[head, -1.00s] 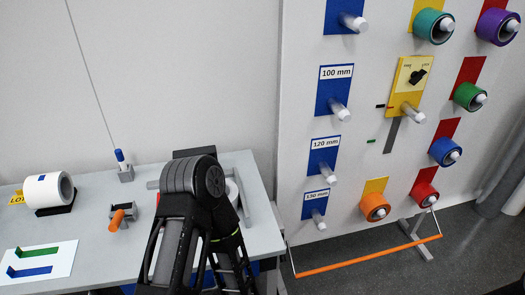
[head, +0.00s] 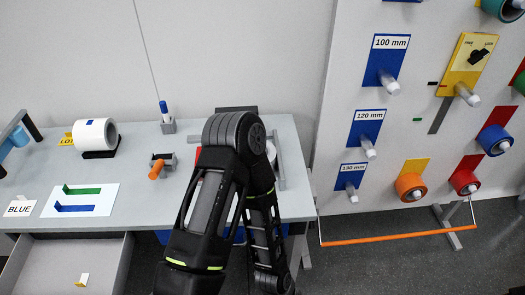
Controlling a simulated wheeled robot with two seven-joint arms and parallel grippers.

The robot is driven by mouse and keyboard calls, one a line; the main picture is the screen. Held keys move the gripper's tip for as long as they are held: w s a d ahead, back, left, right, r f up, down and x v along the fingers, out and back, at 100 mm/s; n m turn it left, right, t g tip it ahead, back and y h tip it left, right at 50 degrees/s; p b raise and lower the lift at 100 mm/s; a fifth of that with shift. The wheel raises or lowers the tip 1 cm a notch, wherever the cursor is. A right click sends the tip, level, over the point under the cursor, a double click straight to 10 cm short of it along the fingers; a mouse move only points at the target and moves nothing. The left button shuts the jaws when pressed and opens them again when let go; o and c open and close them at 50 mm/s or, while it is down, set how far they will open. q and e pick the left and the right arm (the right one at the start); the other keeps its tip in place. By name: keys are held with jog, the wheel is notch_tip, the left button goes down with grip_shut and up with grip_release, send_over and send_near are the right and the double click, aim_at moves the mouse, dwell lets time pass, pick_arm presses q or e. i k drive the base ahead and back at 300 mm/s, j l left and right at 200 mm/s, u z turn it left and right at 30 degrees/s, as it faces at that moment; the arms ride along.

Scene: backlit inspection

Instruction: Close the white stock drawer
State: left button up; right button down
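The white stock drawer (head: 108,262) is at the lower left, below the table's front edge, and it stands pulled open. I see its pale interior and upper walls; its front panel is cut off by the bottom of the picture. A small white and yellow piece (head: 82,281) is inside it. One of my arms stands folded in the middle, right of the drawer and apart from it in the picture. Neither gripper shows, so I cannot see their fingers.
The grey table (head: 135,200) holds a white roll (head: 95,134), an orange-handled item (head: 157,171), a blue-capped marker (head: 165,112) and a stencil card (head: 80,200). A pegboard (head: 345,110) with tape rolls and an orange bar (head: 400,237) stand to the right.

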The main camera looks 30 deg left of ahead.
aim_at(34, 267)
jog(key=u, duration=1.2)
